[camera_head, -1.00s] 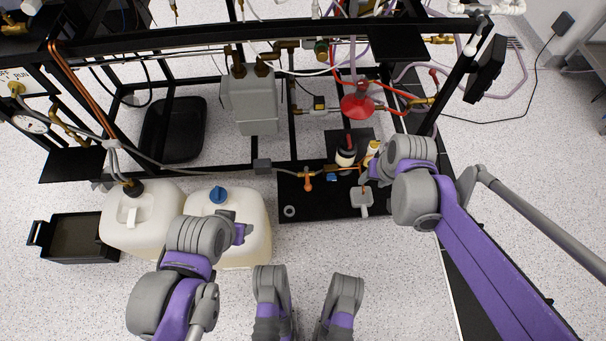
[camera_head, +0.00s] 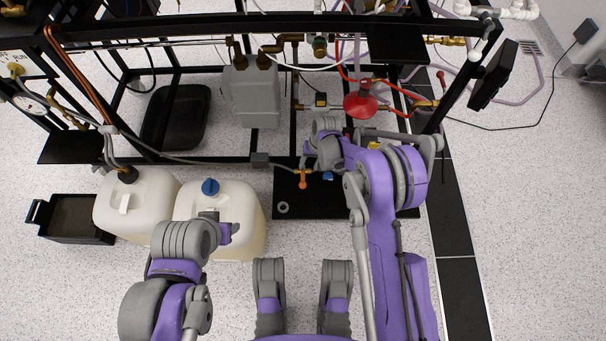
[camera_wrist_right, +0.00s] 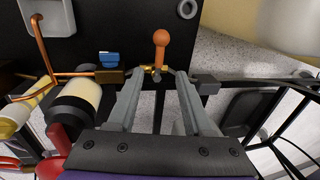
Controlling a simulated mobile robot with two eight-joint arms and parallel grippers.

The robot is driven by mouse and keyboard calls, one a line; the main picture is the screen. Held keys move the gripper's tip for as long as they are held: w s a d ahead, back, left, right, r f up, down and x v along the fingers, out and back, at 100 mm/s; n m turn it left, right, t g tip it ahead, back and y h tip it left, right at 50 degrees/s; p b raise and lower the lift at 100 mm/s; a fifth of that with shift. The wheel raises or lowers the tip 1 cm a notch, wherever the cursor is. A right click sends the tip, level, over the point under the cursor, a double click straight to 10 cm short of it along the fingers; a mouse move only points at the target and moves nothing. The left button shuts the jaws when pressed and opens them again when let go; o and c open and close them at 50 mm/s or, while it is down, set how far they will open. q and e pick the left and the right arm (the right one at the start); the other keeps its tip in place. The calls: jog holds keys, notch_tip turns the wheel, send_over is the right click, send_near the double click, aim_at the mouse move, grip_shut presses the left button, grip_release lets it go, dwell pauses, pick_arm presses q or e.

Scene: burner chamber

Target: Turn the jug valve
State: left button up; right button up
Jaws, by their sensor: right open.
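The valve with an orange handle (camera_head: 303,178) sits on the line along the front of the rack, over the black tray (camera_head: 330,207). In the right wrist view the orange handle (camera_wrist_right: 160,45) lies just beyond the fingertips, centred between them, with brass fittings under it. My right gripper (camera_wrist_right: 157,76) is open, its fingers apart on either side of the valve line; nothing is held. In the head view my right gripper (camera_head: 309,158) is just behind the valve. My left gripper (camera_head: 228,230) is over the white jug with a blue cap (camera_head: 240,205); its fingers are unclear.
Another white jug (camera_head: 145,200) with a black cap stands left, beside a black bin (camera_head: 75,215). A red funnel (camera_head: 361,104) and a grey tank (camera_head: 252,95) are behind the valve. A blue piece (camera_wrist_right: 109,59) sits left of the handle in the wrist view.

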aim_at(303, 177)
jog(key=f, duration=0.3)
jog(key=a+f+b, duration=0.1)
jog(key=f, duration=0.2)
jog(key=a+f+b, duration=0.1)
jog(key=f, duration=0.2)
jog(key=shift+f, duration=0.15)
grip_shut()
dwell(1.1)
